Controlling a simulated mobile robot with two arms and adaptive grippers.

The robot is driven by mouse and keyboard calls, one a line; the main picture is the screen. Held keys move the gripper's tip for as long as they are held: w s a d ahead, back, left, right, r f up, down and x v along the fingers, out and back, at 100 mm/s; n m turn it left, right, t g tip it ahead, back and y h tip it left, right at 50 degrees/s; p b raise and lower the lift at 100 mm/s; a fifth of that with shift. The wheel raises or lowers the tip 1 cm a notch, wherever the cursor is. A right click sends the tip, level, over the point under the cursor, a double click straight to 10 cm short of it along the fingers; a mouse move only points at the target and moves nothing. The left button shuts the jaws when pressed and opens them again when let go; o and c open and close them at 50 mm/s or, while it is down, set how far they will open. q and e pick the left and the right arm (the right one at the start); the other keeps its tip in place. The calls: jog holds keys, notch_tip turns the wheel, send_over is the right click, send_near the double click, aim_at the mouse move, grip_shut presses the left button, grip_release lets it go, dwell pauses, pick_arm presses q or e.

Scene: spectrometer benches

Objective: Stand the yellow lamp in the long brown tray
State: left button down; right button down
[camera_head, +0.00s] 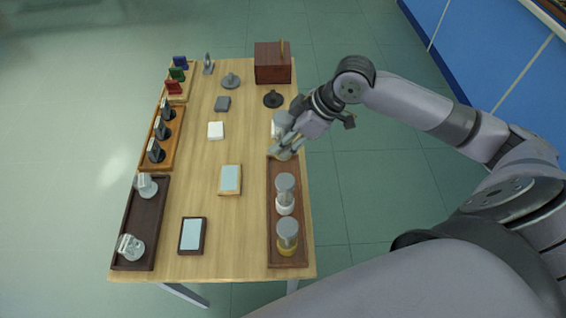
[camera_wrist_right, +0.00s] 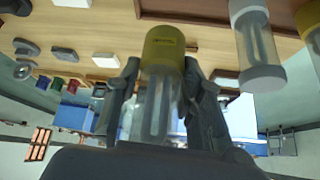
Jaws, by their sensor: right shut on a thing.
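The long brown tray (camera_head: 272,225) lies along the right edge of the table. A white-based lamp (camera_head: 285,195) and a yellow-based lamp (camera_head: 287,235) stand in its middle and near end. My right gripper (camera_head: 283,148) is at the tray's far end. In the right wrist view, the gripper (camera_wrist_right: 160,70) is shut on a yellow lamp (camera_wrist_right: 164,48), a clear cylinder with a yellow base towards the table. The lamp looks upright; I cannot tell whether its base touches the tray. In the head view my gripper mostly hides it. My left gripper is not in view.
Another white-based lamp (camera_head: 277,129) stands just beyond the tray, close behind my gripper. A wooden box (camera_head: 272,63) and dark round bases stand farther back. Trays with glass pieces and dark items line the left edge. Flat plates lie mid-table, with bare wood between.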

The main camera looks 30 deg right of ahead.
notch_tip(320, 180, down, 3)
jog(key=shift+a+f, duration=0.1)
jog(key=shift+f, duration=0.65)
notch_tip(320, 180, down, 4)
jog(key=shift+f, duration=0.1)
jog(key=c, duration=1.1)
grip_release()
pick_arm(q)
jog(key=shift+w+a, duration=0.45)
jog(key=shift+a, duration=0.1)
pick_arm(e)
jog(key=shift+s+d+r, duration=0.1)
jog(key=shift+d+r, duration=0.15)
jog(key=shift+r, duration=0.25)
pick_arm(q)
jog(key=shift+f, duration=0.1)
pick_arm(e)
jog(key=shift+v, duration=5.55)
